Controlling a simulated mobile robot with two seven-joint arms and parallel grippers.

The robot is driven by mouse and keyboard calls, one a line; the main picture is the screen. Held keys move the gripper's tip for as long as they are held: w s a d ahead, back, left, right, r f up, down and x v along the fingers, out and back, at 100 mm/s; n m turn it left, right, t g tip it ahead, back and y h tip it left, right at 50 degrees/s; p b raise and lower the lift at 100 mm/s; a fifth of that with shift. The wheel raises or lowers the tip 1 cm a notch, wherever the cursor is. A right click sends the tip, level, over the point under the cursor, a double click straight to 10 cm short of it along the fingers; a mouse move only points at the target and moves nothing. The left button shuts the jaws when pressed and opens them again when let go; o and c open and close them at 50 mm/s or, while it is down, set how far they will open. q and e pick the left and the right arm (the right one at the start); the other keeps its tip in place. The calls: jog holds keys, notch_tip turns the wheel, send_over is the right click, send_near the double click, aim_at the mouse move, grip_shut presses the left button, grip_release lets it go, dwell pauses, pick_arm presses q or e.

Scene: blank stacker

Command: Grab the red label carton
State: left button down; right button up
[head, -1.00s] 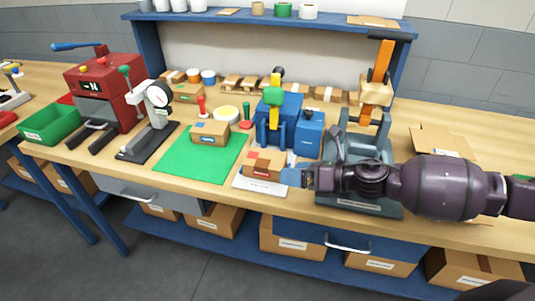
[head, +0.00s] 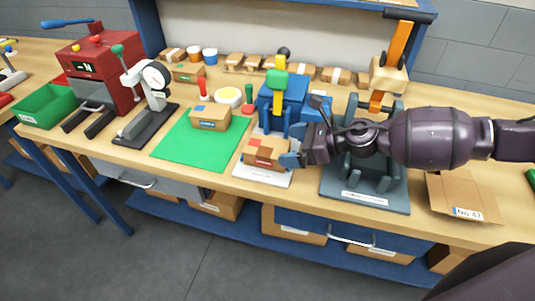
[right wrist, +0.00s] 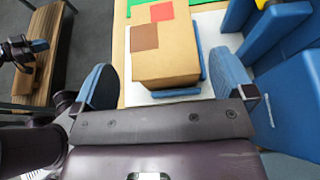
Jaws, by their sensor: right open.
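The red label carton (head: 263,150) is a small brown box with a red patch and a darker brown patch on top. It lies on a white plate (head: 277,177) near the bench's front edge. My right gripper (head: 289,160) is at its right end, fingers open. In the right wrist view the carton (right wrist: 168,55) lies ahead and between the two blue fingers (right wrist: 163,70), with a gap on each side. A low blue ledge borders the carton there.
A carton with a blue label (head: 210,117) sits on the green mat (head: 190,150) to the left. A blue fixture (head: 283,105) stands just behind the red label carton. A grey press (head: 365,180) and an open carton (head: 465,197) are to the right.

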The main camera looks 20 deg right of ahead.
aim_at(268, 146)
jog(key=shift+w+a+f, duration=0.1)
jog(key=shift+w+a, duration=0.2)
jog(key=shift+a, duration=0.1)
pick_arm(q)
jog(key=shift+w+d+r, duration=0.1)
jog(key=shift+w+r, duration=0.3)
pick_arm(e)
jog(key=shift+x, duration=2.2)
jog(key=shift+w, duration=0.1)
jog(key=shift+c, duration=0.5)
jog(key=shift+d, duration=0.1)
jog(key=c, duration=0.8)
pick_arm(q)
jog(key=shift+s+f, duration=0.2)
jog(key=shift+s, duration=0.1)
